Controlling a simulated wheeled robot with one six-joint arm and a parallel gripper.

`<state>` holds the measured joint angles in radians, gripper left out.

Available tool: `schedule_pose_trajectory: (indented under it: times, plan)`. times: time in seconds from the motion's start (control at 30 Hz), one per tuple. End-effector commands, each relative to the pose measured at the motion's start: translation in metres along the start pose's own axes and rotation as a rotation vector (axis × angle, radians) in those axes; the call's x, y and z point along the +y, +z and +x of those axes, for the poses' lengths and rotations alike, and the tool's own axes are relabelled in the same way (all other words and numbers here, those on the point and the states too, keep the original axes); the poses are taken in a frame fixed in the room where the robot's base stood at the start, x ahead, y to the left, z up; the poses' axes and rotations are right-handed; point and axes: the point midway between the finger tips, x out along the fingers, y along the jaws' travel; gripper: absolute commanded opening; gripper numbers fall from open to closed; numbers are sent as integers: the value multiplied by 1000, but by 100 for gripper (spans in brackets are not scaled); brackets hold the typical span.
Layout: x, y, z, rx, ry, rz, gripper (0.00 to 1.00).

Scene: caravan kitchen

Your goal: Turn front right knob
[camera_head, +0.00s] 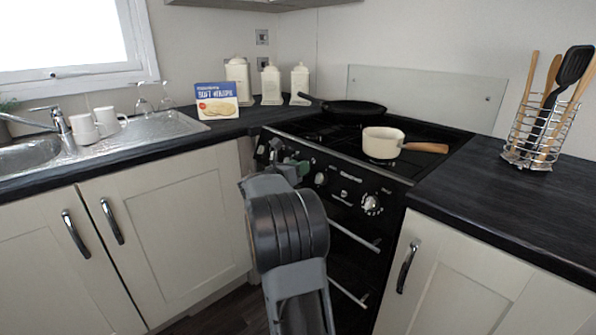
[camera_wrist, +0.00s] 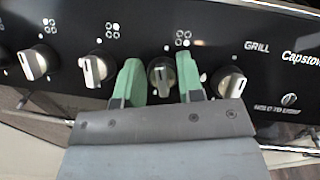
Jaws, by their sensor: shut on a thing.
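The black stove front with its row of silver knobs fills the wrist view. My gripper (camera_wrist: 161,80) has its two green fingers on either side of one silver knob (camera_wrist: 162,71) and is shut on it. Two more knobs are to the left, one (camera_wrist: 95,70) nearby and one (camera_wrist: 34,64) farther out. In the head view my gripper (camera_head: 296,166) is at the stove's control panel, and my arm hides part of the panel.
A cream saucepan (camera_head: 382,143) and a black frying pan (camera_head: 352,108) stand on the stove top (camera_head: 440,135). A larger dial (camera_head: 371,205) is to the right on the panel. Oven handles (camera_head: 355,237) stick out below. A cupboard (camera_head: 165,225) is to the left.

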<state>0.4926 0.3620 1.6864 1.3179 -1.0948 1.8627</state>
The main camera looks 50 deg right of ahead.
Motion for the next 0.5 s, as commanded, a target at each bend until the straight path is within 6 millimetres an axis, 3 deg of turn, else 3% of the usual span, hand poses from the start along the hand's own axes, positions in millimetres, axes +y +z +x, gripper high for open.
schedule_pose_trajectory:
  times: [0.5]
  plan:
    - [2,2,0,2,208,-446,11]
